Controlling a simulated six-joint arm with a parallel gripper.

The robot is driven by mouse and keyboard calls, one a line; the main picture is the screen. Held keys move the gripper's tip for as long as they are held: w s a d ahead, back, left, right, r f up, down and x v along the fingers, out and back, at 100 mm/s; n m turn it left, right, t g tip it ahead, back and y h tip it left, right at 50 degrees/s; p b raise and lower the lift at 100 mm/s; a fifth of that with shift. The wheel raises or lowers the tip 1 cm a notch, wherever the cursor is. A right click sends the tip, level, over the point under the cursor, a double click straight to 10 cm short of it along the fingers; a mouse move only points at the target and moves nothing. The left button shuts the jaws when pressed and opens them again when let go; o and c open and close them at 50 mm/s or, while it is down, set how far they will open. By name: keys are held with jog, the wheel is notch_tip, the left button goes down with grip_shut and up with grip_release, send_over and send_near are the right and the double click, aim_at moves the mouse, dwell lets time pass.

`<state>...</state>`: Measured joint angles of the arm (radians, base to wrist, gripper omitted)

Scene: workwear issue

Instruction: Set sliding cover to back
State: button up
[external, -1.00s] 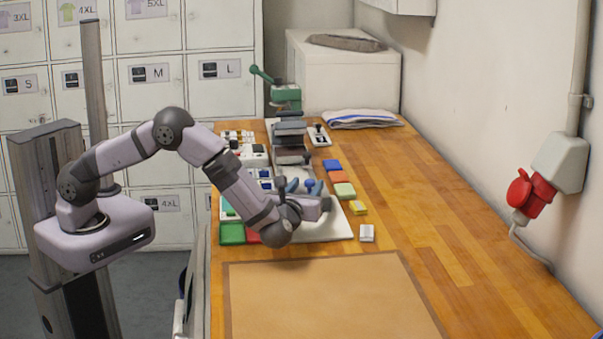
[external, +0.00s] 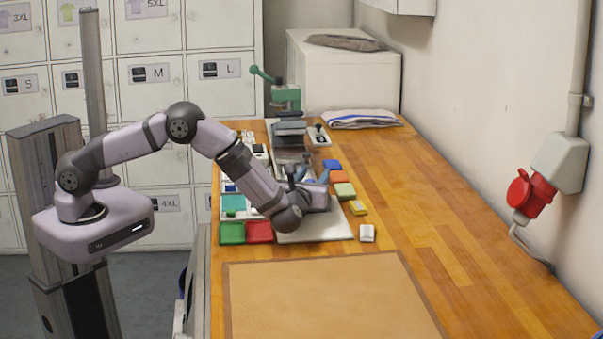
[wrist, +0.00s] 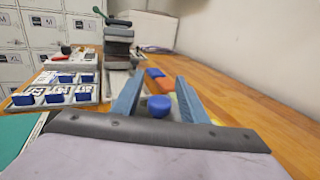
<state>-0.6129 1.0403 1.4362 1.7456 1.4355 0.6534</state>
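A long pale board (external: 318,232) lies along the left part of the workbench. A raised dark grey assembly (external: 290,128) stands towards its back; I cannot tell which of its parts is the sliding cover. It also shows ahead of my fingers in the wrist view (wrist: 118,42). My gripper (external: 311,173) is over the board, in front of this assembly. In the wrist view its two blue-grey fingers (wrist: 158,95) are apart, with a round blue knob (wrist: 159,106) showing between them. I cannot tell whether they touch it. My own arm partly hides the board's middle.
Green (external: 232,232) and red (external: 259,231) trays lie left of the board. Coloured blocks (external: 344,190) and a white block (external: 367,233) line its right side. A green lever device (external: 286,97) stands behind. The right of the bench is clear.

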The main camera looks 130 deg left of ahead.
grip_shut()
jog(key=w+d+b, duration=0.3)
jog(key=w+d, duration=0.5)
jog(key=shift+f+b, duration=0.1)
jog(key=shift+b, duration=0.3)
jog(key=shift+w+d, duration=0.2)
grip_release()
jog(key=shift+w+d, duration=0.1)
